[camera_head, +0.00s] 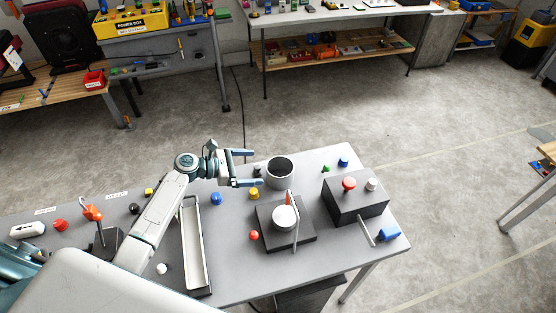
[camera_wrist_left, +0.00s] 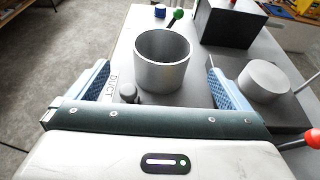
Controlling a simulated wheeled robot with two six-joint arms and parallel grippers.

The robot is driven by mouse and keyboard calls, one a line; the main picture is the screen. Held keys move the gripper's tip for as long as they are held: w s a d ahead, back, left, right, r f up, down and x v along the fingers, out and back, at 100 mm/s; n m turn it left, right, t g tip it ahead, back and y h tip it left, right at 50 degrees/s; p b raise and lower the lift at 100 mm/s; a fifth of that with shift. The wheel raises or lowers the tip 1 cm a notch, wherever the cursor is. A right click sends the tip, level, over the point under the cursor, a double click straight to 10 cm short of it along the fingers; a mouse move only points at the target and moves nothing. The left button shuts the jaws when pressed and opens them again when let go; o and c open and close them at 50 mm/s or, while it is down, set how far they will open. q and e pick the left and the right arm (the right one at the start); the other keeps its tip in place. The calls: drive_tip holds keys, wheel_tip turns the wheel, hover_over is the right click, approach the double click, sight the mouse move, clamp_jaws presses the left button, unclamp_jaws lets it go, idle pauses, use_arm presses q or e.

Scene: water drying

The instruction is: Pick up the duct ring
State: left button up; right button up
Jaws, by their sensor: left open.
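The duct ring (camera_head: 280,178) is a grey, open-topped cylinder near the far edge of the grey table. In the left wrist view the duct ring (camera_wrist_left: 163,77) stands upright ahead, between the lines of my two fingers, beside a label reading DUCT. My left gripper (camera_head: 245,168) is open and empty, its fingers pointing at the ring from the left. In the left wrist view the gripper (camera_wrist_left: 160,88) shows one blue-padded finger on each side, with the ring beyond. My right gripper is not in view.
A dark plate (camera_head: 301,239) with a white cylinder and upright lever is close in front of the ring. A dark box (camera_head: 357,208) with knobs stands to the right. A long white tray (camera_head: 193,240) lies left. Small coloured knobs dot the table.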

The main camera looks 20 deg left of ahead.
use_arm(q)
drive_tip(key=b, duration=0.2)
approach(293, 166)
drive_tip(key=shift+f, duration=0.2)
drive_tip(key=shift+w+d+f, duration=0.1)
drive_tip(key=shift+w+d, duration=0.1)
drive_tip(key=shift+w+d+f+b, duration=0.5)
drive_tip(key=shift+d+b, duration=0.1)
drive_tip(key=shift+b, duration=0.3)
drive_tip(key=shift+b+x, duration=0.75)
drive_tip(key=shift+x, duration=0.4)
drive_tip(key=shift+w+d, duration=0.3)
drive_tip(key=shift+d, duration=0.15)
drive_tip(key=c, duration=0.9)
drive_tip(key=shift+o, duration=0.2)
drive_tip(key=shift+r, duration=0.15)
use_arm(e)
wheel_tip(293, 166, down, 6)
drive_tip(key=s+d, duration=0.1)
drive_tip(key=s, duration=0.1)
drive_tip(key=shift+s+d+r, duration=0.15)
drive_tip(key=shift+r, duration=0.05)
